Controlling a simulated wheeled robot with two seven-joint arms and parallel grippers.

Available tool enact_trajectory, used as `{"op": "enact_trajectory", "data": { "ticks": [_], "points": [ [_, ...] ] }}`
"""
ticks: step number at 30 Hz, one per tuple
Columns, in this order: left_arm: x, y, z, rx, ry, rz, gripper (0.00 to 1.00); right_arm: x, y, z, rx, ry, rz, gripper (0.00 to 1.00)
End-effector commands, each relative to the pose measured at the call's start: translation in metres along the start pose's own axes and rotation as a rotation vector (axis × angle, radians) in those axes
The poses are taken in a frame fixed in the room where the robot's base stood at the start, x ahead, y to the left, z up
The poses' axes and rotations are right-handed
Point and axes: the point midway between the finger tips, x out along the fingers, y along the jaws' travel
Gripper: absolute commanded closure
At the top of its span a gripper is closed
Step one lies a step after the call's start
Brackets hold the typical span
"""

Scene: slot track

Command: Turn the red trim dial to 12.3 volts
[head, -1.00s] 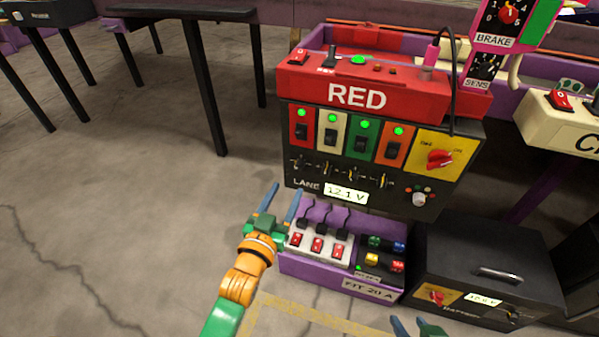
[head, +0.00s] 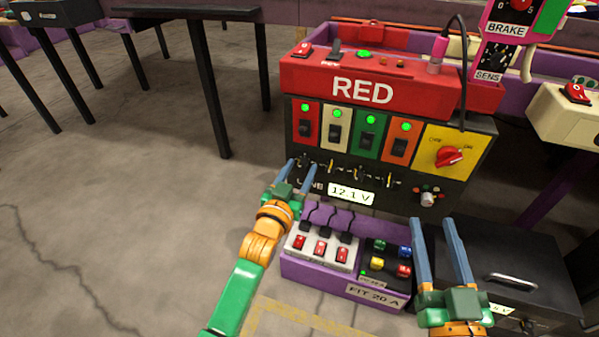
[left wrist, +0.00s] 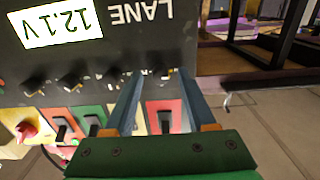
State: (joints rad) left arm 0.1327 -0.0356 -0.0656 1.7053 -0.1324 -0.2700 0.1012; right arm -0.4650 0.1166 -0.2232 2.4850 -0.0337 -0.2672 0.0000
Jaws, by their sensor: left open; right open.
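The RED control box has a row of small dark trim knobs under its coloured switch plates. The leftmost knob (head: 304,158), under the red switch plate (head: 306,123), is the red one; it also shows in the left wrist view (left wrist: 165,73). The white lane display (head: 351,194) reads 12.1 V. My left gripper (head: 301,165) is open at this knob. In the left wrist view its fingertips (left wrist: 159,73) lie on either side of the knob; contact cannot be told. My right gripper (head: 433,223) is open and empty, lower right, before the black box.
A yellow panel with a red switch (head: 450,157) and a pale knob with coloured dots (head: 428,198) are on the box's right. A purple tray (head: 320,276) with switches stands below. A black box (head: 510,262) is at the right. Open floor lies left.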

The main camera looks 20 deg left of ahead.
Motion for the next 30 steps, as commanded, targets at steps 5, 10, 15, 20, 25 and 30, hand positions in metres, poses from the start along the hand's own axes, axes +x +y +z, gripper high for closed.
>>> {"op": "enact_trajectory", "data": {
  "ticks": [5, 10, 15, 20, 25, 30],
  "points": [
    [0.001, 0.000, 0.000, 0.000, -0.001, 0.000, 0.44, 0.000, 0.000, -0.002, 0.000, 0.009, -0.001, 0.50],
    [0.000, 0.000, 0.000, 0.000, -0.001, 0.000, 0.66, 0.000, 0.000, -0.002, 0.000, 0.008, -0.001, 0.50],
    [0.000, 0.000, 0.000, 0.000, -0.001, 0.000, 1.00, 0.000, 0.000, -0.002, 0.000, 0.007, 0.000, 0.50],
    [0.000, 0.000, 0.000, 0.002, -0.001, 0.000, 1.00, 0.000, 0.000, -0.001, -0.001, 0.006, 0.000, 0.50],
    [0.000, 0.000, -0.001, 0.027, -0.002, 0.000, 1.00, -0.001, 0.001, 0.014, 0.002, -0.080, 0.004, 0.50],
    [0.000, 0.000, -0.002, 0.097, -0.003, 0.000, 1.00, -0.011, 0.006, 0.053, 0.007, -0.301, 0.014, 0.50]
  ]
}}
